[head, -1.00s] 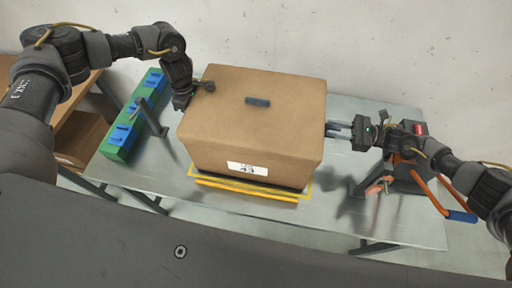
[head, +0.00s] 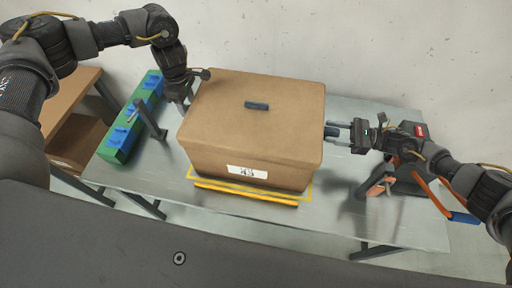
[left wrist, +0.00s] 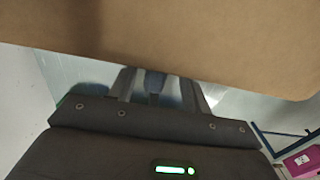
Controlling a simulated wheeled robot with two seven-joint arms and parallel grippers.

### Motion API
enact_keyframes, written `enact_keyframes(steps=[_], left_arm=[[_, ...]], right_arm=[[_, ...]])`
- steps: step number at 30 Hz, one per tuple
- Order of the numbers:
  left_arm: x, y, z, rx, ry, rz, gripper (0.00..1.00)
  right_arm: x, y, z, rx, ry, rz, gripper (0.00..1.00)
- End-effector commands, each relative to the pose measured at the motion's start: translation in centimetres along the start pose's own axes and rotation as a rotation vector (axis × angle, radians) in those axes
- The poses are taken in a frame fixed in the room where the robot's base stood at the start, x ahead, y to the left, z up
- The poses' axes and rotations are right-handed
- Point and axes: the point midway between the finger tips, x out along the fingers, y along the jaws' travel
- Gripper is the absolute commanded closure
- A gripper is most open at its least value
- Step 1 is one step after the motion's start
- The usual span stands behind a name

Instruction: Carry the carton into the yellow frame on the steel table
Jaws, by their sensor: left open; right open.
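The brown carton (head: 250,120), with a white label on its front, stands upright on the steel table (head: 385,225). The yellow frame (head: 248,195) shows along the carton's front and right base; its back is hidden. The carton appears to stand inside it, but I cannot tell whether its underside is fully down. My left gripper (head: 187,100) is open at the carton's left side; in the left wrist view its fingers (left wrist: 155,85) are close to the carton's wall.
A green rack with blue blocks (head: 125,130) stands at the table's left, with a dark post (head: 150,118) beside it. A dark device with an orange and blue lever (head: 445,205) sits at the right. A wooden shelf (head: 70,95) is further left.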

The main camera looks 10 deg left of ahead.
Motion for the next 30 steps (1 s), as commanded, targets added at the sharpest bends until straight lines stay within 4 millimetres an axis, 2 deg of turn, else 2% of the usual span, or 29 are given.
enact_keyframes(steps=[3, 9, 13, 20, 23, 30], left_arm=[[-2.6, 0.1, 0.0, 0.0, 0.0, 0.004, 0.51], [-5.4, 0.0, 0.0, -0.001, 0.001, 0.002, 0.51], [-6.2, 0.0, 0.0, -0.001, 0.0, 0.001, 0.51], [-6.4, -0.1, 0.0, -0.001, 0.001, 0.0, 0.51], [-6.4, -0.1, 0.0, -0.001, 0.001, 0.0, 0.51], [-6.3, -0.1, 0.0, -0.001, 0.001, 0.0, 0.51]], right_arm=[[0.0, 0.0, 0.0, 0.0, 0.0, 0.0, 0.51], [0.0, 0.0, 0.0, 0.0, 0.0, 0.0, 0.51], [0.0, 0.0, 0.0, 0.0, 0.0, 0.0, 0.51], [-0.4, 0.0, 0.0, 0.0, 0.001, -0.001, 0.51], [-1.7, -0.1, -0.1, 0.0, 0.002, -0.003, 0.51], [-6.7, -0.1, -0.1, 0.0, 0.004, -0.004, 0.51]])
